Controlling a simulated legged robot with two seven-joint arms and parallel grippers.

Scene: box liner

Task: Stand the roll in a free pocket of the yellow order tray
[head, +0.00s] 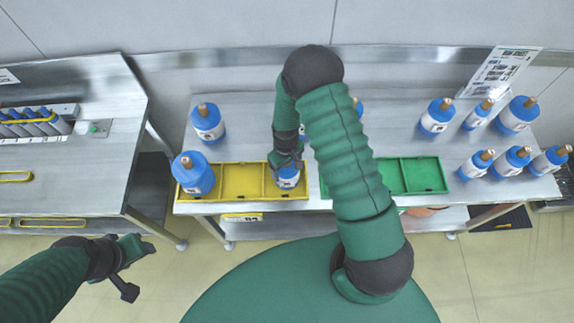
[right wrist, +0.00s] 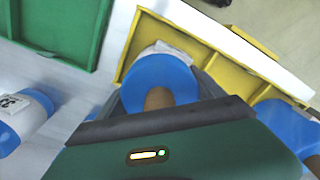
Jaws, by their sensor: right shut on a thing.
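The yellow order tray (head: 240,193) lies near the front edge of the middle table. A large blue and white roll (head: 196,178) stands at its left pocket; the middle pocket is empty. My right gripper (head: 287,163) is shut on a blue and white roll (head: 288,181) at the right pocket. In the right wrist view, my fingers flank this roll's blue top (right wrist: 150,78) and brown core, with the tray's yellow wall (right wrist: 225,45) beyond. The roll looks upright; I cannot tell whether it touches the pocket floor. My left gripper (head: 138,267) is open and empty.
A green tray (head: 425,175) stands close on the right of the yellow one. Several blue and white rolls (head: 437,117) stand on the right of the table, and one (head: 208,123) stands behind the yellow tray. A sign (head: 500,72) stands at the back right.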

